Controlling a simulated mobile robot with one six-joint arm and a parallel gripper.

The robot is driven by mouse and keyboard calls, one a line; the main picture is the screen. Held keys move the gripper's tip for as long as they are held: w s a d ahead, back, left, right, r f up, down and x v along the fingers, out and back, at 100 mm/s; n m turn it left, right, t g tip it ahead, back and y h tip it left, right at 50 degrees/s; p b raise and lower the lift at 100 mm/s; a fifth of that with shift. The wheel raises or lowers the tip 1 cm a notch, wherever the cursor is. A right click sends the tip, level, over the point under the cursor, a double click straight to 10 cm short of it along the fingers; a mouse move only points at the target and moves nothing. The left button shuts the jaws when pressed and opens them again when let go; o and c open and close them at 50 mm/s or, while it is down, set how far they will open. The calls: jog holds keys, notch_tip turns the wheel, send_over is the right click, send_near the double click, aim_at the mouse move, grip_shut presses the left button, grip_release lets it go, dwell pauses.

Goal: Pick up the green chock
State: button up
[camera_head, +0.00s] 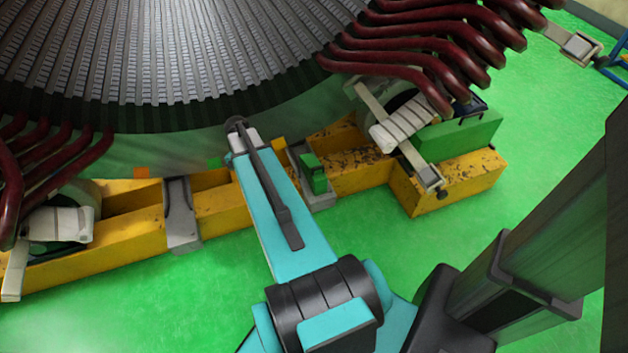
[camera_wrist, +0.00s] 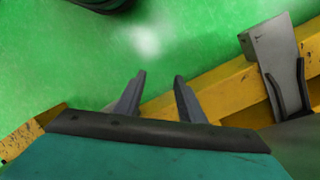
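A small green chock (camera_head: 314,175) stands in a grey bracket (camera_head: 322,200) on the yellow beam, just right of my forearm in the head view. I cannot tell which is the task's chock. My gripper (camera_wrist: 157,90) shows in the wrist view with its two grey fingers apart and nothing visible between them, over the beam's edge. No green chock is distinct in the wrist view. In the head view the fingers are not clearly visible at the end of my arm.
The yellow beam (camera_head: 226,205) carries a grey bracket (camera_head: 181,215), also a grey bracket in the wrist view (camera_wrist: 280,65). A larger green block (camera_head: 460,135) sits at right. Dark red coils (camera_head: 405,55) overhang the beam beside the stator (camera_head: 160,50). Green floor (camera_head: 150,300) is clear.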

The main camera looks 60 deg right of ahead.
jog(key=s+d+m+t+b, duration=0.15)
jog(key=d+m+b, duration=0.45)
jog(key=d+b, duration=0.7)
notch_tip(320, 180, up, 3)
jog(key=m+h+b, duration=0.1)
jog(key=m+b, duration=0.3)
jog(key=b, duration=0.1)
send_over(318, 167)
jog(key=shift+a+r, duration=0.1)
jog(key=shift+f+b, duration=1.6)
jog(key=shift+f, duration=2.7)
jog(key=shift+f, duration=0.1)
jog(key=shift+f+b, duration=1.75)
jog(key=shift+f, duration=0.8)
